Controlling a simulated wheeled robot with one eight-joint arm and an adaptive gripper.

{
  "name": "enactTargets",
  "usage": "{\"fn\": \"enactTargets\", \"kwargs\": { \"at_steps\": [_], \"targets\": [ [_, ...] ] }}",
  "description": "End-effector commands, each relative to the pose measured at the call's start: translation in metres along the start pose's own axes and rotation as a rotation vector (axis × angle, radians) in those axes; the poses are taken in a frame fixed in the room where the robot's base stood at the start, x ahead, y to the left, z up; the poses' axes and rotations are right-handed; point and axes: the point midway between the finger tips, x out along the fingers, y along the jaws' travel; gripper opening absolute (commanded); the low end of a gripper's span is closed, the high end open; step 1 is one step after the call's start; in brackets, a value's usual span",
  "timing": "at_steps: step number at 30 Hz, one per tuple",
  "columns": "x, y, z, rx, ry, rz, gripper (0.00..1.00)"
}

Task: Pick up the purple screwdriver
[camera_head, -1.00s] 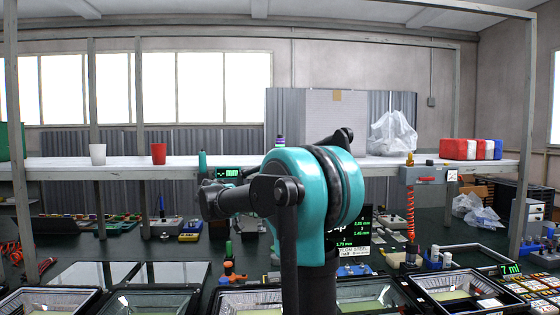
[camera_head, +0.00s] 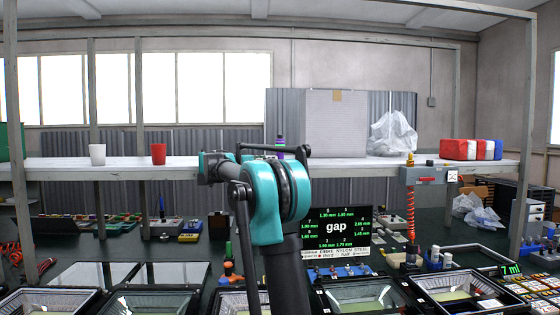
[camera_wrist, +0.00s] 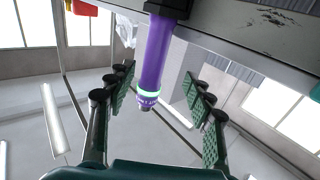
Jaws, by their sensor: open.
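The purple screwdriver (camera_head: 280,142) shows small above the long white shelf in the head view, partly hidden by my arm. In the wrist view, the purple screwdriver (camera_wrist: 154,55) has a smooth purple handle with a glowing green ring and lettering near its end. Its other end runs into a dark part by the shelf edge. My gripper (camera_wrist: 158,78) is open, with one padded finger on each side of the handle's end and a gap on both sides. In the head view my fingers are hidden behind my arm.
Below stand a "gap" display (camera_head: 337,233) and several trays.

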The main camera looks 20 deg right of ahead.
Motion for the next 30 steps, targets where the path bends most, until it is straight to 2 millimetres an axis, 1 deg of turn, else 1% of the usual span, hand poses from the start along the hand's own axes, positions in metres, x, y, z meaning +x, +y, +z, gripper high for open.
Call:
{"fn": "enactTargets", "kwargs": {
  "at_steps": [1, 3, 11, 17, 21, 24, 29, 30],
  "targets": [
    [0.008, 0.000, 0.000, 0.000, 0.000, 0.003, 0.53],
    [0.016, 0.000, 0.000, 0.000, 0.000, 0.002, 0.53],
    [0.028, 0.002, 0.000, 0.000, -0.001, 0.001, 0.53],
    [0.054, 0.009, 0.002, 0.000, -0.001, 0.003, 0.53],
    [0.071, 0.008, 0.002, 0.000, -0.001, 0.002, 0.53],
    [0.075, 0.008, 0.002, 0.000, -0.001, 0.001, 0.53],
    [0.075, 0.008, 0.002, 0.000, -0.001, 0.000, 0.53],
    [0.074, 0.008, 0.002, 0.000, -0.001, 0.000, 0.48]
  ]
}}
